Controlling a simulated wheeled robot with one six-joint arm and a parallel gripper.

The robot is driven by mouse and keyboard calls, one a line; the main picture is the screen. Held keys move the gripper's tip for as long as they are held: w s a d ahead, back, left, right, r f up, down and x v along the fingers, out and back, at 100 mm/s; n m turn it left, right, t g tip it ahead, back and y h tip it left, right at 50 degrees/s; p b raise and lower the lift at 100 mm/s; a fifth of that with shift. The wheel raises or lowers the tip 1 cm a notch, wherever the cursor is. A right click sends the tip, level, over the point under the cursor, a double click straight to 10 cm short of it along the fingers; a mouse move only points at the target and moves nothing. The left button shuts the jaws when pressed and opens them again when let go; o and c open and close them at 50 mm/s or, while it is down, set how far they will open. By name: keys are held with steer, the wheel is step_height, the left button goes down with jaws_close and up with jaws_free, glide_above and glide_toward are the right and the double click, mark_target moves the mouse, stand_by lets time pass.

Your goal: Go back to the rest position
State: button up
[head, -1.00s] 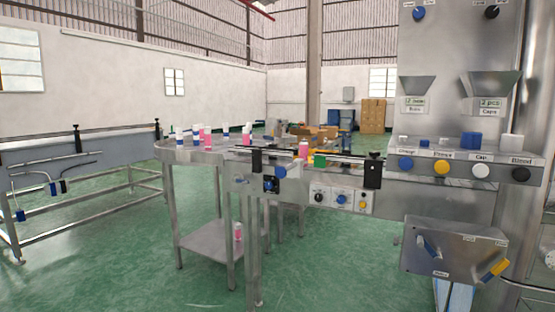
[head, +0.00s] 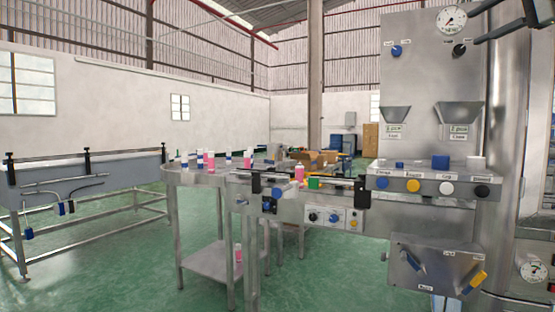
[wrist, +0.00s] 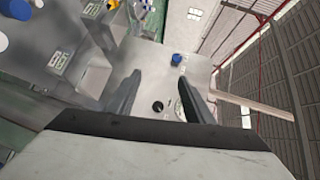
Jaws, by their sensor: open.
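My gripper (head: 482,24) shows at the top right corner of the head view, beside the upper part of the crimping machine (head: 425,75) and near its round gauge (head: 451,19). Only its dark fingers and a little of the arm show there. In the wrist view my gripper (wrist: 160,86) has its two dark fingers spread apart, with nothing between them. Behind them is the steel panel with a blue knob (wrist: 177,60) and a black knob (wrist: 158,107).
Below are two hoppers (head: 459,113), a button shelf (head: 432,184) and a control box (head: 435,266). A conveyor (head: 290,207) and a round steel table (head: 190,177) with pink and white cans stand left of the machine. A steel bench (head: 90,180) is far left. Green floor lies between.

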steer(key=s+a+f+n+g, duration=0.1)
steer(key=a+f+g, duration=0.1)
steer(key=a+f, duration=0.65)
steer(key=s+a+f+n+g+h, duration=0.1)
steer(key=a+f+n+g, duration=0.15)
steer(key=f, duration=1.15)
steer(key=s+a+f+n+g, duration=0.1)
steer(key=a+f+g, duration=0.1)
steer(key=a+f, duration=0.65)
steer(key=s+a+f+n+g+h, duration=0.1)
steer(key=s+f+n, duration=0.2)
steer(key=s+f, duration=0.4)
steer(key=s+a+f+n+g+h, duration=0.1)
steer(key=s+f, duration=0.7)
steer(key=f, duration=1.4)
steer(key=s+a+f+n+g+h, duration=0.1)
steer(key=s+f+n, duration=0.4)
steer(key=f, duration=1)
steer(key=s+a+g, duration=0.1)
steer(key=s+a, duration=0.1)
steer(key=s, duration=0.1)
